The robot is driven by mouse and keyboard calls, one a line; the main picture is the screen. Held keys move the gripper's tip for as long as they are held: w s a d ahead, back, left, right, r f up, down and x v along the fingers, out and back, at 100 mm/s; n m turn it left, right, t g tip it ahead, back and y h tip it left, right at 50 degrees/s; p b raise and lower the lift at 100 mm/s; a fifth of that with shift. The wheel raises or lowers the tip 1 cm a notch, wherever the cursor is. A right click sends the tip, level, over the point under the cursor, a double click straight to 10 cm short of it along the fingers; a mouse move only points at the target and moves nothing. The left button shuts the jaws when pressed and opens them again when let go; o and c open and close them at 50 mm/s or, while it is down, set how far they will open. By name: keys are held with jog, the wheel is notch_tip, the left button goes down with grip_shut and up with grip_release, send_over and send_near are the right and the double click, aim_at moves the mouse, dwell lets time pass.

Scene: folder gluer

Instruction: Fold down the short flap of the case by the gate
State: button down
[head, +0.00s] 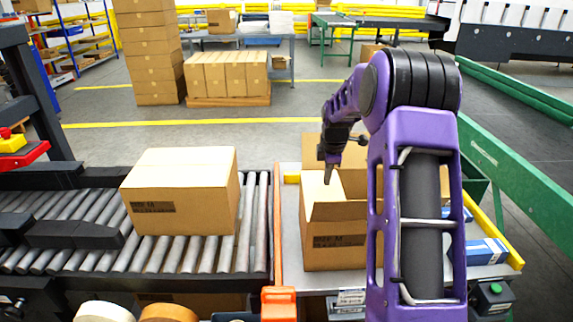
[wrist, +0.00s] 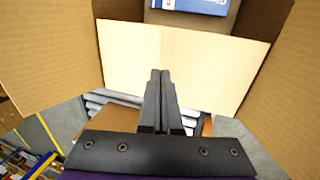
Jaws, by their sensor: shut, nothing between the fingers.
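The open case (head: 333,245) stands on the table right of the roller conveyor. Its short flap (head: 322,192) on the conveyor side is pale and leans inward over the opening; it also shows in the wrist view (wrist: 185,60) as a pale panel. Beyond its edge a blue-and-white box (wrist: 195,5) shows inside. The two long flaps stand up, one on the left (wrist: 45,50) and one on the right (wrist: 290,80) of the wrist view. My gripper (head: 329,182) is shut and empty, pointing down at the short flap (wrist: 160,72). I cannot tell whether the fingertips touch it.
A closed case (head: 180,190) sits on the roller conveyor (head: 257,225) to the left. An orange rail (head: 278,215) runs between conveyor and table. Blue-and-white boxes (head: 482,251) lie right of the open case, partly behind my arm. A yellow edge (head: 500,235) bounds the table.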

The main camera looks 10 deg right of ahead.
jog(key=shift+s+d+f+b, duration=0.15)
jog(key=shift+d+f, duration=0.15)
jog(key=shift+f, duration=0.15)
jog(key=shift+w+d+f+b, duration=0.15)
jog(key=shift+d+f, duration=0.15)
jog(key=shift+f, duration=0.15)
jog(key=shift+s, duration=0.1)
jog(key=shift+r, duration=0.15)
notch_tip(320, 180, up, 9)
jog(key=p, duration=0.6)
